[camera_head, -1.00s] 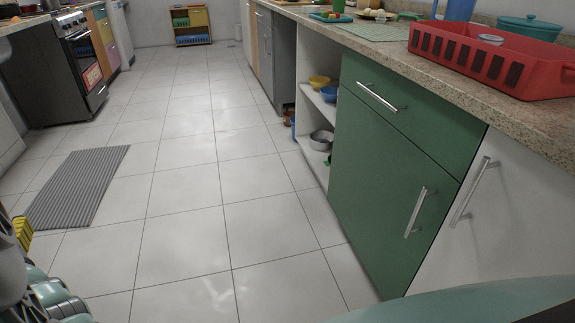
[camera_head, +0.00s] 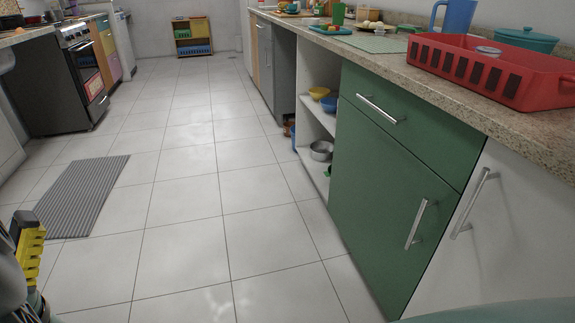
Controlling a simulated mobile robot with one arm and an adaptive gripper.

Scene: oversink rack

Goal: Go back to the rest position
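The end of my arm shows at the lower left edge of the head view. A yellow and dark toothed part there, which looks like part of my gripper (camera_head: 30,252), is cut off by the frame edge. I cannot see both fingertips or tell whether they are apart. No object is visible in it, though much of it is out of frame. It is over the floor, in front of the grey ribbed mat.
A red dish rack (camera_head: 490,66) stands on the counter (camera_head: 430,80) at right, above a green cabinet (camera_head: 390,185). Bowls (camera_head: 322,150) sit on open shelves. A grey mat (camera_head: 84,196) lies at left near the black oven (camera_head: 55,84). The middle floor (camera_head: 190,190) is clear.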

